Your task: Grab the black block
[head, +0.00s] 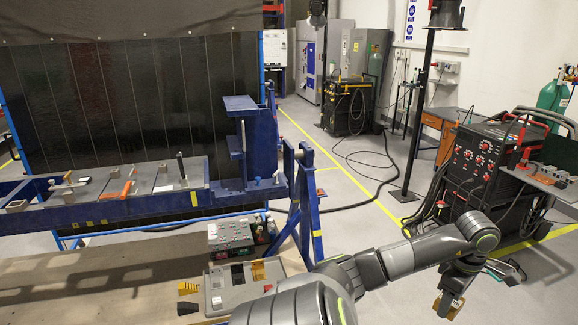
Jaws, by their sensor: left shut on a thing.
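My left gripper (449,304) hangs at the lower right, with its bronze-coloured fingers pointing down over the floor. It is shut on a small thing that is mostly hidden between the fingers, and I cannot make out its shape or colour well. A black rectangular piece (238,274) lies on a grey tray-like board (222,300) at lower centre, well left of this gripper. I cannot tell which of these is the black block. My right gripper is out of view.
The blue rotary jig (130,206) spans the left, with a slanted blue stand (307,200) at its right end. A control box (231,235) with knobs stands below it. A black welding machine (476,160) stands at right. The grey floor (345,222) between is mostly clear.

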